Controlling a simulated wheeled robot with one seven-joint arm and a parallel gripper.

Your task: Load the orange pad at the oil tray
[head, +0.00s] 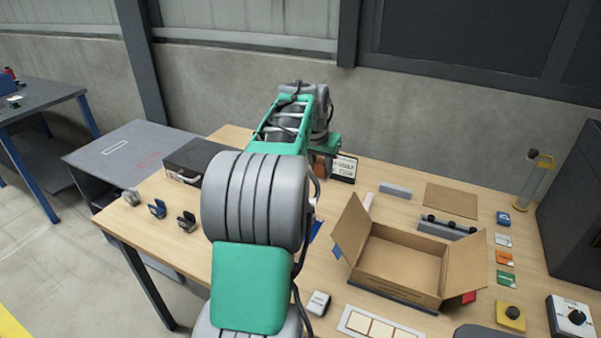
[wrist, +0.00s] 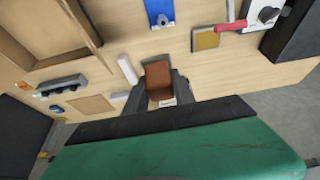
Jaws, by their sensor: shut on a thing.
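My gripper (wrist: 158,98) is shut on a brown-orange block (wrist: 158,76), which sits between its dark fingers in the wrist view. In the head view the gripper is at the back of the table, mostly hidden by my arm; a brown patch (head: 319,167) shows beside it. The block seems to be above the wooden table, but its height is unclear. A small orange card (head: 505,257) lies at the right of the table. I cannot tell which thing is the oil tray; an ochre square pad (wrist: 206,39) lies flat in the wrist view.
An open cardboard box (head: 398,261) stands right of my arm. Behind it are a grey rack with black knobs (head: 446,227) and a flat cardboard sheet (head: 452,200). A lettered sign (head: 345,168) stands near my gripper. A black case (head: 187,160) is at left.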

